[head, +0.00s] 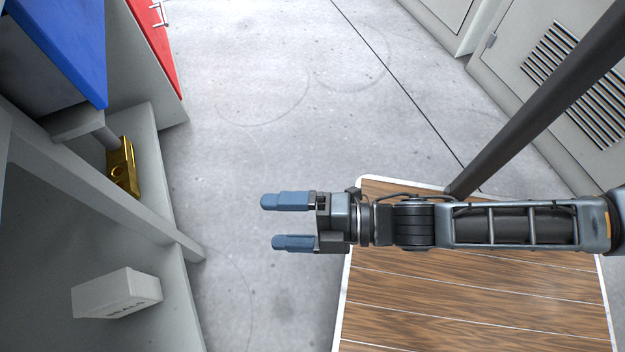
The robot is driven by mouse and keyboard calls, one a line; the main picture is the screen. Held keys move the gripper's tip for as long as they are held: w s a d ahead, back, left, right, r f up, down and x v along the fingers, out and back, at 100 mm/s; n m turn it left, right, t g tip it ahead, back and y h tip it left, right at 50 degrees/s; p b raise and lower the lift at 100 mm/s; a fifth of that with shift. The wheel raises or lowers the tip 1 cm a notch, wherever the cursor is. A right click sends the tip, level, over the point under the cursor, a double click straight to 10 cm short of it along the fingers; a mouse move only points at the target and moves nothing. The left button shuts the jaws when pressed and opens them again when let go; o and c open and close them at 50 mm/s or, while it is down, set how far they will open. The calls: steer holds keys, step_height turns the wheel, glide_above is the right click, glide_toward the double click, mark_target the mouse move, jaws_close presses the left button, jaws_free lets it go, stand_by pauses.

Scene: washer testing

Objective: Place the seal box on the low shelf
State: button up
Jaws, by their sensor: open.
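The seal box (117,293) is a small white box with dark lettering on its front face. It lies on the grey low shelf (178,318) at the lower left of the head view, tilted in the picture. My gripper (288,222) is open and empty, with two blue fingers pointing left over the floor. It is to the right of the seal box and apart from it. Nothing is between the fingers.
A brass part (123,168) sits in the neighbouring grey bay, left of the fingers. Above it are a blue panel (65,45) and a red panel (157,45). A wood-topped surface (470,300) lies under my arm. Grey vented cabinets (570,80) stand upper right. The concrete floor (270,110) between is clear.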

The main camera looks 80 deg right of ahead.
steer(key=s+d+r+m+g+h, duration=0.1)
steer(key=s+r+m+h, duration=0.1)
steer(key=s+r+m, duration=0.6)
step_height(320, 180, up, 4)
steer(key=m, duration=0.7)
steer(key=shift+s+d+g, duration=0.15)
steer(key=shift+d+g, duration=0.25)
steer(key=shift+r, duration=0.1)
stand_by(0.4)
step_height(320, 180, up, 30)
steer(key=p, duration=3)
